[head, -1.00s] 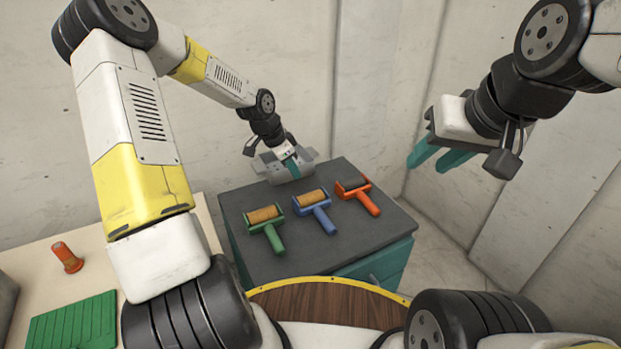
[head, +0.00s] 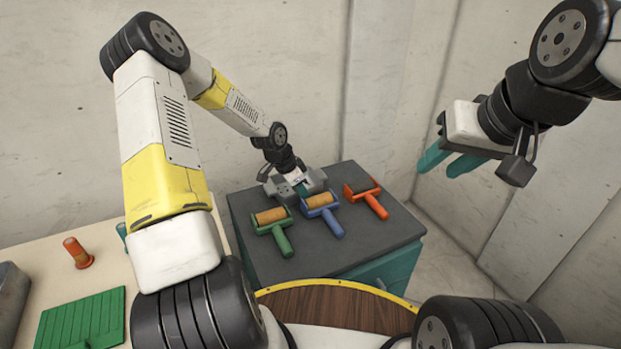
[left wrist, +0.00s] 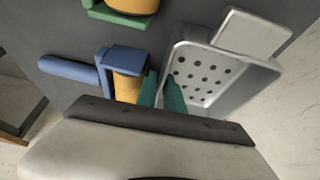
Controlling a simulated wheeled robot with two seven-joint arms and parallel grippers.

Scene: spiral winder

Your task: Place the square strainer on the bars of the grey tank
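The square strainer (left wrist: 203,72) is a grey metal pan with round holes in its floor and a flat lip at one side. In the head view the strainer (head: 316,179) is at the back edge of the dark cabinet top, partly hidden by my gripper. My left gripper (left wrist: 161,93) has its teal fingers close together, with the strainer's near wall between them; in the head view the left gripper (head: 302,187) points down there. My right gripper (head: 452,160) is open and empty in the air at right. A grey box (head: 10,297) is cut off at the left edge; I cannot tell whether it is the tank.
Green (head: 281,240), blue (head: 331,223) and red (head: 374,203) rollers lie on the cabinet top (head: 275,265). The blue one is close beside the strainer. A pale table at left carries an orange spool (head: 78,253) and a green ribbed tray (head: 80,318).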

